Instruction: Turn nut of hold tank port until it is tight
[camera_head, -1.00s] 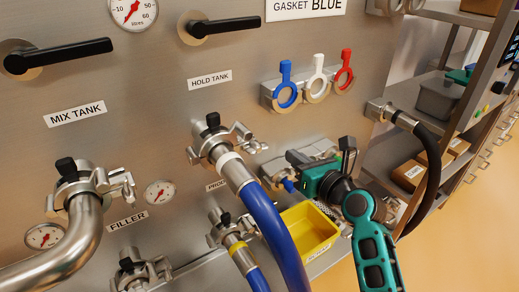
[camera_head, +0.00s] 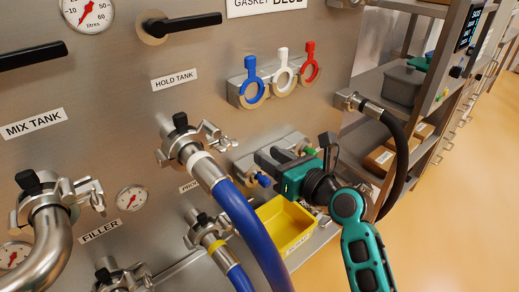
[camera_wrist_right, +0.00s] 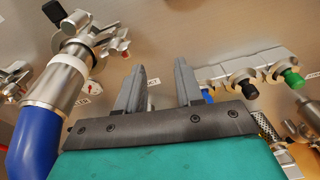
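The hold tank port (camera_head: 180,148) is on the steel panel below its HOLD TANK label (camera_head: 174,79). A clamp with a black knob on top joins it to a white-ringed blue hose (camera_head: 245,225). The clamp's nut (camera_head: 218,136) sticks out at its right side. In the right wrist view the blue hose (camera_wrist_right: 35,140) and a clamp (camera_wrist_right: 85,35) show at the left. My right gripper (camera_head: 274,158) is to the right of and below the nut, apart from it. Its two fingers (camera_wrist_right: 158,85) are spread with nothing held between them. My left gripper is not in view.
A yellow bin (camera_head: 285,225) sits below my right gripper. A black hose (camera_head: 397,145) and shelves are at the right. The mix tank pipe (camera_head: 45,245) is at the lower left.

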